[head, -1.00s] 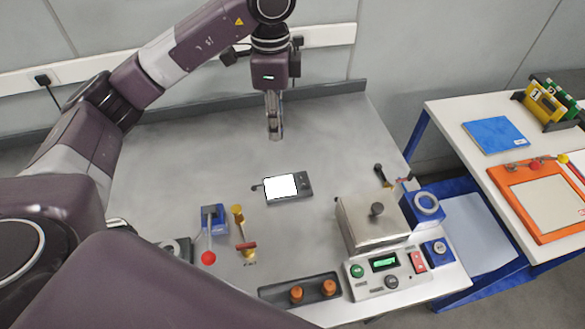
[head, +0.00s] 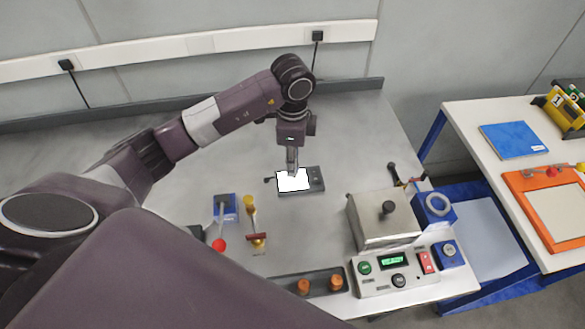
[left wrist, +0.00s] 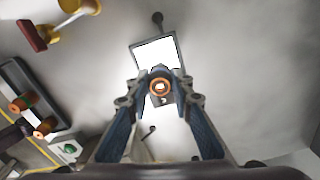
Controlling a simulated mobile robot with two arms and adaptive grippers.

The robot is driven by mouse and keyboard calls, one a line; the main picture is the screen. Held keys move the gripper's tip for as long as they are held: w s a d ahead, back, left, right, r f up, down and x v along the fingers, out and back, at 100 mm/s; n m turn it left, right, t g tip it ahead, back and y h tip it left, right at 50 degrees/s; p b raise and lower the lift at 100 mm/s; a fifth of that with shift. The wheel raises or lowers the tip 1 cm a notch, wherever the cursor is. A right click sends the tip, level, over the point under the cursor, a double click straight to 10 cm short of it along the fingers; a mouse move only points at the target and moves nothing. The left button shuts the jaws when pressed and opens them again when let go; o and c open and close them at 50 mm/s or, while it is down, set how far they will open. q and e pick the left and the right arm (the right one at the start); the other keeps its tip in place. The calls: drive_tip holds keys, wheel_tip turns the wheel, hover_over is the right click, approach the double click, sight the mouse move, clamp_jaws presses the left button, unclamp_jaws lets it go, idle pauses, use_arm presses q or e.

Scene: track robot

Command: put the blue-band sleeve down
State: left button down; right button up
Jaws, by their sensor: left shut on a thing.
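My left gripper (head: 293,165) points down over the dark device with a bright white plate (head: 285,185). In the left wrist view its fingers (left wrist: 160,88) are shut on a small sleeve (left wrist: 160,80), seen end-on as a copper-orange ring with a dark rim. No blue band can be made out on it from this angle. The white plate (left wrist: 155,52) lies beyond the sleeve in that view. Whether the sleeve touches the plate or hangs just above it, I cannot tell. My right gripper is not in view.
A dark tray (head: 322,282) with two orange pieces lies at the front edge. A red-knobbed lever (head: 219,243) and yellow stand (head: 252,222) are left of it. A metal box (head: 372,222) and control panel (head: 385,278) stand right. Bare table surrounds the device.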

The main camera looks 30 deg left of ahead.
use_arm(q)
wheel_tip(320, 180, down, 3)
drive_tip(key=shift+f, duration=0.3)
drive_tip(key=c, duration=1.7)
unclamp_jaws()
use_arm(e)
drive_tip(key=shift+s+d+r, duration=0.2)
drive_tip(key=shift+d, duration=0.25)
use_arm(q)
drive_tip(key=shift+r, duration=0.25)
wheel_tip(320, 180, up, 11)
drive_tip(key=shift+w+f+b, duration=0.1)
drive_tip(key=shift+b, duration=0.8)
drive_tip(key=shift+r, duration=0.5)
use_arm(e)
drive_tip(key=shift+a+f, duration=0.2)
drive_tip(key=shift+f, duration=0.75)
